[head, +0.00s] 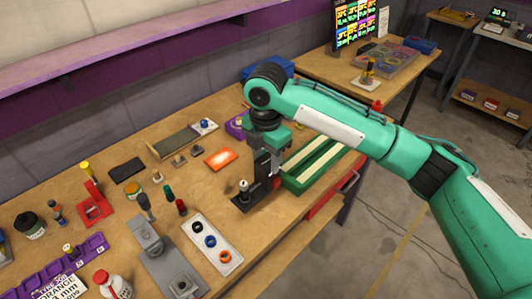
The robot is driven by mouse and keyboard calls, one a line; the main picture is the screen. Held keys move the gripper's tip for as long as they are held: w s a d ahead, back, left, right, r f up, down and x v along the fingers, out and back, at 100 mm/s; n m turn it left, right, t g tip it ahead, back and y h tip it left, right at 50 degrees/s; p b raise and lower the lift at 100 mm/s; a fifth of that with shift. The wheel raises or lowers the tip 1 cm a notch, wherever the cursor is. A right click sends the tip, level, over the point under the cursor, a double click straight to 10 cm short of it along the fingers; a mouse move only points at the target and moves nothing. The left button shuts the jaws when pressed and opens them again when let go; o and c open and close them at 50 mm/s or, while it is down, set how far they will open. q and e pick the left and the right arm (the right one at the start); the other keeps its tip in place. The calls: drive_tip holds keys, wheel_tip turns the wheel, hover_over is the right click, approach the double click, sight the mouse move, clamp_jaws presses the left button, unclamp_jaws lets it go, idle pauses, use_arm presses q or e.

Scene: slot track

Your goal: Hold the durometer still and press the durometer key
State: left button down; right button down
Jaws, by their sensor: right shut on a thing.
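My right gripper (268,165) comes in from the right and points down at the middle of the bench. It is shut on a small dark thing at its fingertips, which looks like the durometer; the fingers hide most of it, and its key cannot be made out. A black base (248,199) with a pale-topped knob (243,186) is just left of the fingertips; I cannot tell whether it belongs to the held thing. My left gripper is not in view.
A green slotted track (312,168) lies close to the right of the gripper. A white tray with rings (210,243), a grey fixture (160,262), an orange plate (221,157) and a red stand (95,205) are on the wooden bench (290,222). Bare wood lies in front of the black base.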

sight(266, 187)
drive_tip(key=shift+f+b, duration=0.95)
drive_tip(key=shift+f, duration=4.65)
